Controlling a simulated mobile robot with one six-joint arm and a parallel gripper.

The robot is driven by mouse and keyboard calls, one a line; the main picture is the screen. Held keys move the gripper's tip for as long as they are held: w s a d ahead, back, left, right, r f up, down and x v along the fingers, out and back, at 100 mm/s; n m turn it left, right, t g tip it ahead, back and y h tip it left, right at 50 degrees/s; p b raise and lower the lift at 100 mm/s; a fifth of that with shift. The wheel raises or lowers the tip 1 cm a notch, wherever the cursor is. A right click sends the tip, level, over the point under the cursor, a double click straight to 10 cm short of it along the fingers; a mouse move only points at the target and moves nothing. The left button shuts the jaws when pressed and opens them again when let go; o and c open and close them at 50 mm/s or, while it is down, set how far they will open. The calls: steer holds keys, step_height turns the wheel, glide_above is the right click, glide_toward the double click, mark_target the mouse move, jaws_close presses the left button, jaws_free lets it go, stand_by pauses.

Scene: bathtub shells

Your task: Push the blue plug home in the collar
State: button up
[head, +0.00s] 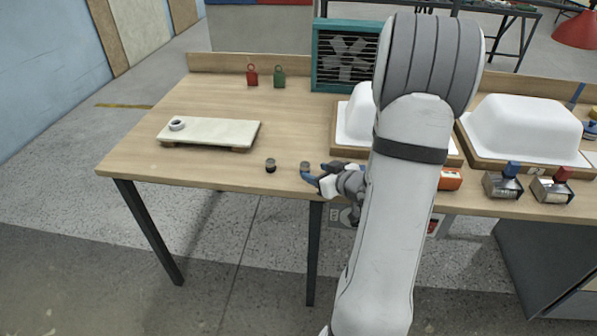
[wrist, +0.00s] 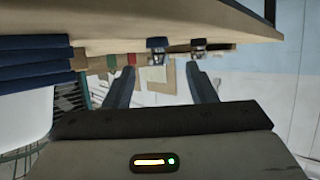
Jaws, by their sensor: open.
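Two small dark pieces with greyish tops stand near the table's front edge: a left one (head: 270,165) and a right one (head: 305,167). In the wrist view, which is upside down, the right one (wrist: 157,44) looks dark blue and the left one (wrist: 198,45) darker. I cannot tell for certain which is the blue plug. My gripper (head: 313,173) is open and empty, its blue fingers close beside the right piece; contact is unclear.
Red (head: 252,76) and green (head: 279,77) tagged pieces stand at the back by a teal-framed fan (head: 348,58). The table's left middle is clear.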

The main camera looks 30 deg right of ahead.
mark_target(308, 167)
steer(key=x, duration=0.6)
steer(key=shift+w, duration=0.45)
steer(key=shift+c, duration=0.5)
steer(key=c, duration=1)
